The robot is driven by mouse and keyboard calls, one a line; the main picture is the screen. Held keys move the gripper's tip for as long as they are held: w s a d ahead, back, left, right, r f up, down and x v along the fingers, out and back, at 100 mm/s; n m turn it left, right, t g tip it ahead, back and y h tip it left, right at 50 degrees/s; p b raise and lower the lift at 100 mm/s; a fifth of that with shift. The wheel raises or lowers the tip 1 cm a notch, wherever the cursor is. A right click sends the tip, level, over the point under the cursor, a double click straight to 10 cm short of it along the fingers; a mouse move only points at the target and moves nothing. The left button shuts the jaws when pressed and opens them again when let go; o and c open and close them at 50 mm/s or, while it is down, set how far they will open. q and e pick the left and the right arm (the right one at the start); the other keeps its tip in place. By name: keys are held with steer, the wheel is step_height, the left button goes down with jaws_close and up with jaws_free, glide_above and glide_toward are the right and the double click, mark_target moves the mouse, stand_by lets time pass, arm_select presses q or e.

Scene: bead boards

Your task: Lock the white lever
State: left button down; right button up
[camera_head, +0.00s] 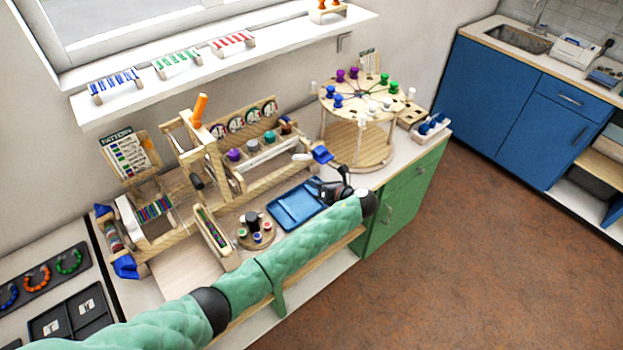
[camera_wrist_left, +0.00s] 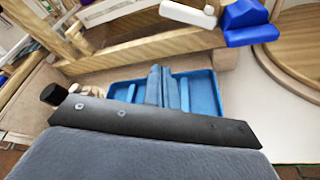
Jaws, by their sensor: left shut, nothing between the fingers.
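The white lever (camera_head: 302,157) sticks out at the right end of the wooden bead frame (camera_head: 262,160), beside a blue block (camera_head: 322,154). In the left wrist view the white lever (camera_wrist_left: 188,14) lies near the top edge, with the blue block (camera_wrist_left: 250,34) to its right. My left gripper (camera_head: 314,187) is just below and in front of the lever in the head view, apart from it. Its fingers (camera_wrist_left: 159,72) are shut and empty, over the blue tray. Whether the lever is locked cannot be told. My right gripper is not in view.
The blue tray (camera_head: 290,212) lies under my left gripper. A round wooden stand with coloured pegs (camera_head: 345,100) is to the right. A round peg holder (camera_head: 254,238) stands left of the tray. A green cabinet (camera_head: 405,205) supports the counter; the floor in front is clear.

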mark_target(303, 157)
arm_select(q)
steer(key=x, duration=0.6)
steer(key=shift+w+a, duration=0.2)
steer(key=shift+a, duration=0.1)
steer(key=shift+w+a+f+b, duration=0.7)
steer(key=shift+w+a+b, duration=0.15)
steer(key=shift+b, duration=0.3)
steer(key=r, duration=0.1)
steer(key=d+r, duration=0.1)
steer(key=w+r, duration=0.1)
steer(key=r, duration=0.1)
steer(key=shift+d, duration=0.4)
